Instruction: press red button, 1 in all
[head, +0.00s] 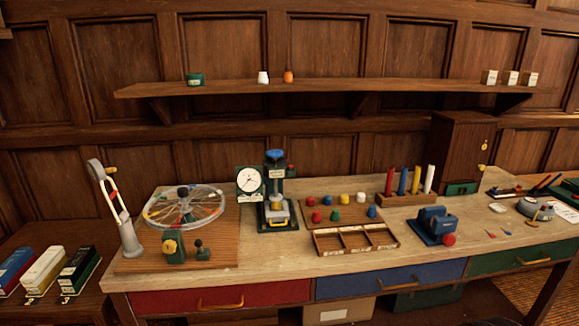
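I cannot tell for sure which thing is the red button. A round red piece (449,240) sits at the front right of a blue device (435,223) on the workbench. A small red knob (291,171) shows just behind the right side of a green press with a blue top (276,190). Several small coloured pieces, some of them red (316,217), stand on a brown board (350,208) in the middle of the bench. My gripper is not in view, and nothing is seen touching any red piece.
A spoked wheel (184,207) and a jointed lamp-like stand (129,238) occupy the left of the workbench (270,268). A dial (249,181) stands beside the press. An open divided tray (355,239) lies at the front. Coloured rods stand in a rack (406,198). Bare wood shows along the front edge.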

